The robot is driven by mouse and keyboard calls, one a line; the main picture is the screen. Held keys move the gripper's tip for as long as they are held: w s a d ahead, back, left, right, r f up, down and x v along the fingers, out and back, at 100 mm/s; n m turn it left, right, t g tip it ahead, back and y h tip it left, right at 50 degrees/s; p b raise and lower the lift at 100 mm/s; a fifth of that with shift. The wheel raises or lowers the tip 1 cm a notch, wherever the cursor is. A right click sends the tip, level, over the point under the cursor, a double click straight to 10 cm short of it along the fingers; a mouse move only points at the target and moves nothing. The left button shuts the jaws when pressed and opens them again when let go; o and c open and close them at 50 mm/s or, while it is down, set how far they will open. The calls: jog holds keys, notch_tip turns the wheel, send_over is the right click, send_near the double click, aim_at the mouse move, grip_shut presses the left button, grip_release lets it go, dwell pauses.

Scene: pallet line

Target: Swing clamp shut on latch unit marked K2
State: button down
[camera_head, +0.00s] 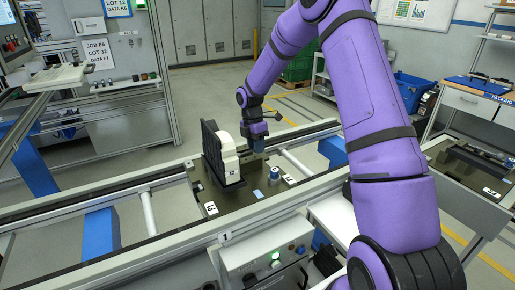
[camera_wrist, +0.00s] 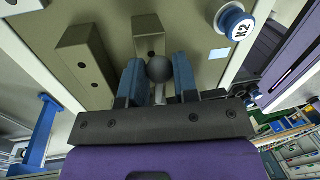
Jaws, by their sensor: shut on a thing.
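An olive block (camera_wrist: 149,24) stands just beyond the knob, and a longer olive block (camera_wrist: 84,60) with two holes is to the left. In the head view my gripper (camera_head: 258,148) is low over the pallet plate (camera_head: 236,197); the knob is hidden there.
A cream part in a black upright holder (camera_head: 210,150) stands close left of my gripper on the plate. A blue and white round piece (camera_head: 274,173) is to the right. Conveyor rails flank the plate. A control box (camera_head: 265,262) with a green light is in front.

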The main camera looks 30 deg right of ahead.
jog(key=shift+w+n, duration=0.2)
jog(key=shift+n, duration=0.1)
dwell(0.4)
jog(key=c, duration=0.9)
grip_release()
jog(key=shift+r, duration=0.1)
jog(key=r, duration=0.3)
jog(key=w+r, duration=0.1)
jog(key=r, duration=0.3)
jog(key=w+r, duration=0.1)
jog(key=r, duration=0.2)
jog(key=shift+a+r, duration=0.2)
jog(key=shift+a, duration=0.05)
